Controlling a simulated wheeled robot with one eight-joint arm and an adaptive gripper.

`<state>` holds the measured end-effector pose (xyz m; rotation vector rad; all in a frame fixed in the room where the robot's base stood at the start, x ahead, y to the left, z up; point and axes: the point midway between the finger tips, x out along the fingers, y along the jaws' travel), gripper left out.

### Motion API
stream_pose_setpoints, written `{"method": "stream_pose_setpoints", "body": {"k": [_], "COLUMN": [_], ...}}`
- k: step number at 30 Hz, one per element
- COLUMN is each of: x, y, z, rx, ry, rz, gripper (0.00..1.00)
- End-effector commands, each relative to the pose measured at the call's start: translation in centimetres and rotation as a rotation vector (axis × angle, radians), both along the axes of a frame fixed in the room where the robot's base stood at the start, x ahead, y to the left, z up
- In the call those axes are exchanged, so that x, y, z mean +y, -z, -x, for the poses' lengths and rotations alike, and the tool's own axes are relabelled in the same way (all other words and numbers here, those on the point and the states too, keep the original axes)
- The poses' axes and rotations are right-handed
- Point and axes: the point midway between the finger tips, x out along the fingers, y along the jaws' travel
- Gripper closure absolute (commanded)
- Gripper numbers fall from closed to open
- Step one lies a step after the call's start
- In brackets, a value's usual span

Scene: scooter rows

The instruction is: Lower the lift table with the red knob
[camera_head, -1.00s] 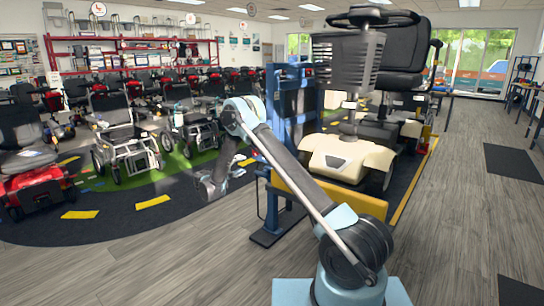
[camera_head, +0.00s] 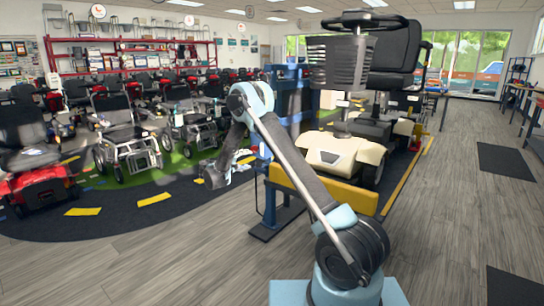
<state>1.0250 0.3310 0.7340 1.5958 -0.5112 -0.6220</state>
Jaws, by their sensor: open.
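The lift table has a yellow front bar (camera_head: 335,192) and a blue post (camera_head: 290,110) at its left. A cream mobility scooter (camera_head: 345,160) with a black seat and basket stands on it. I cannot make out the red knob; part of the lift is hidden behind my arm. A small red spot (camera_head: 418,130) shows at the platform's far right, too small to identify. My gripper (camera_head: 215,179) hangs open and empty to the left of the post, apart from the lift.
Rows of scooters and power chairs stand at the left, with a red scooter (camera_head: 35,180) nearest. A dark floor mat (camera_head: 507,160) lies at the right. Tables line the right wall.

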Motion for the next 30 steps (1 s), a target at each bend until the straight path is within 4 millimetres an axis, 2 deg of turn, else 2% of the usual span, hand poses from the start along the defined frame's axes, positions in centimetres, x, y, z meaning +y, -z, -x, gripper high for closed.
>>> {"method": "stream_pose_setpoints", "body": {"k": [7,14,23,30], "x": [-4.9,-10.4,-17.4,-22.6], "y": [-3.7,-7.4,-11.2,-13.3], "z": [0.7,2.8,7.1,11.9], "rx": [0.062,0.135,0.219,0.281], "ry": [0.044,0.094,0.158,0.208], "rz": [-0.072,-0.165,-0.292,-0.399], "gripper": [0.41,0.41,0.41,0.41]}}
